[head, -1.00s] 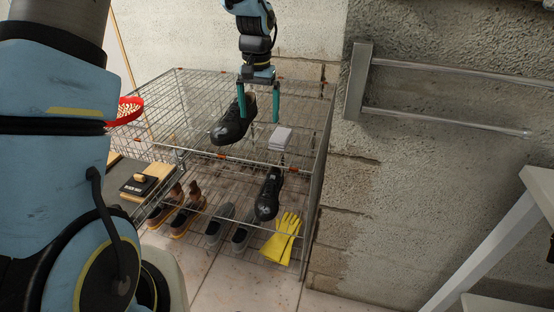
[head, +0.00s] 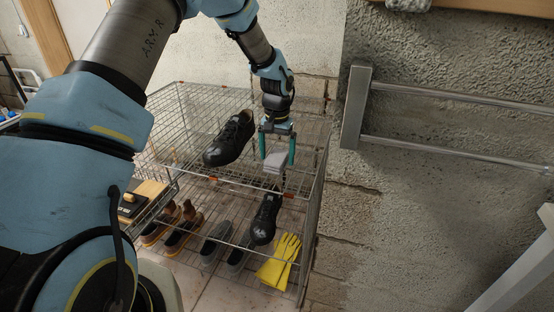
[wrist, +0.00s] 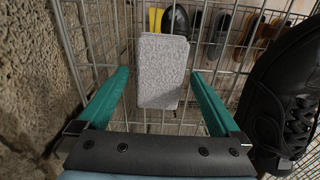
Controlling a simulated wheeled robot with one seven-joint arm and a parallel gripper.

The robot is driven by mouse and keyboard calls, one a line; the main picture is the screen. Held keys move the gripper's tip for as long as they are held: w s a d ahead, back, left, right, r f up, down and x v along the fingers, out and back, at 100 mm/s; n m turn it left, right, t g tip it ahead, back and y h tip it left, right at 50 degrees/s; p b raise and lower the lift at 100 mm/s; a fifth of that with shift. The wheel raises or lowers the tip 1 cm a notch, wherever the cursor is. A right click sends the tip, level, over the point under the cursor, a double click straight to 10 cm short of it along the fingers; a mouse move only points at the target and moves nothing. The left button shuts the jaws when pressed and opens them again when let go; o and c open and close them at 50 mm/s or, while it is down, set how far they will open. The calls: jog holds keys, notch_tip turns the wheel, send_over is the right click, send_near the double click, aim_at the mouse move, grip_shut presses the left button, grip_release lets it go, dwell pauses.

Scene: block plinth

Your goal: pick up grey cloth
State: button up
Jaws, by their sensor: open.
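The grey cloth (head: 275,162) is a small folded light-grey block lying on the top wire shelf of the rack. In the wrist view the cloth (wrist: 162,70) lies flat on the wires, between and just beyond the two fingertips. My gripper (head: 277,164) is over the cloth, pointing down with its teal fingers spread one to each side. In the wrist view my gripper (wrist: 160,82) is open and empty, with a gap between each finger and the cloth. I cannot tell from the views how far above the shelf the fingertips are.
A black shoe (head: 230,138) stands on the top shelf left of my gripper, and close by the right finger in the wrist view (wrist: 290,100). Another black shoe (head: 265,218), yellow gloves (head: 279,260) and several shoes are lower. A wall rail (head: 450,112) is to the right.

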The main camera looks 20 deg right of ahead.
aim_at(277, 156)
jog(key=shift+f, duration=0.45)
jog(key=c, duration=1.4)
notch_tip(277, 156, up, 10)
jog(key=shift+b, duration=0.45)
